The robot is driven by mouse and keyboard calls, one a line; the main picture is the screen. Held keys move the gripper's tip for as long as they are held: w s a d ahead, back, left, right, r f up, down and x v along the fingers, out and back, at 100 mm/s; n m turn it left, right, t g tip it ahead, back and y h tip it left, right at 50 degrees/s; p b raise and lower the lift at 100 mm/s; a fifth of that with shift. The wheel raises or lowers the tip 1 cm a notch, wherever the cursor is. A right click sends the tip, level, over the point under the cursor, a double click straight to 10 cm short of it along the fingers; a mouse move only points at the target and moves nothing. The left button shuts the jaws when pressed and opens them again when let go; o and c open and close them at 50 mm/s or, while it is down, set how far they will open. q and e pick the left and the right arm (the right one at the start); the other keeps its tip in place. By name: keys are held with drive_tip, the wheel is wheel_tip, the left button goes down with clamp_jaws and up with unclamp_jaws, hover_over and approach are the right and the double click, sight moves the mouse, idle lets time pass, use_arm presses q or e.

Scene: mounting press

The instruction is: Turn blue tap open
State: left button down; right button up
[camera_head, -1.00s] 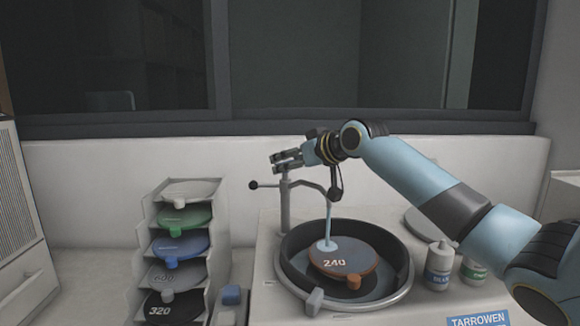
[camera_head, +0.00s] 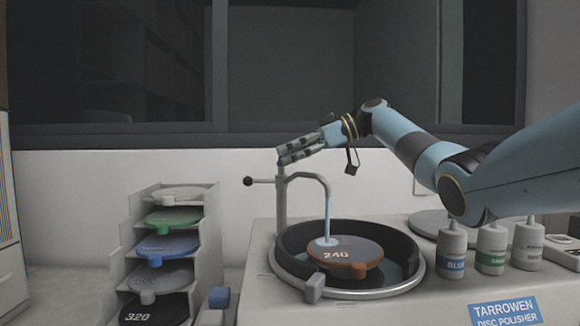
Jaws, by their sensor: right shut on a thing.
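The grey tap post (camera_head: 281,205) stands at the back left of the round basin (camera_head: 409,284). Its spout bends over the basin, and a pale blue stream (camera_head: 327,217) falls from it onto the disc marked 240 (camera_head: 350,252). My right gripper (camera_head: 282,157) is at the top of the post, its fingers pointing left. It is shut on the blue tap, of which only a small blue bit (camera_head: 281,160) shows; the fingers hide the rest. My left gripper is not in view.
A lever with a black knob (camera_head: 248,181) sticks out left from the post. A rack (camera_head: 209,230) of coloured discs stands left. Several bottles, one labelled BLUE (camera_head: 453,262), stand right of the basin. A window frame and pale wall lie behind.

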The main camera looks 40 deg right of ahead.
drive_tip(key=shift+w+n+g+y+b, duration=0.1)
drive_tip(key=shift+n+g+y+b, duration=0.2)
drive_tip(key=shift+n+g+b, duration=0.3)
drive_tip(key=shift+f, duration=0.1)
drive_tip(key=o, duration=1.2)
drive_tip(key=shift+d, duration=0.1)
drive_tip(key=v, duration=1.2)
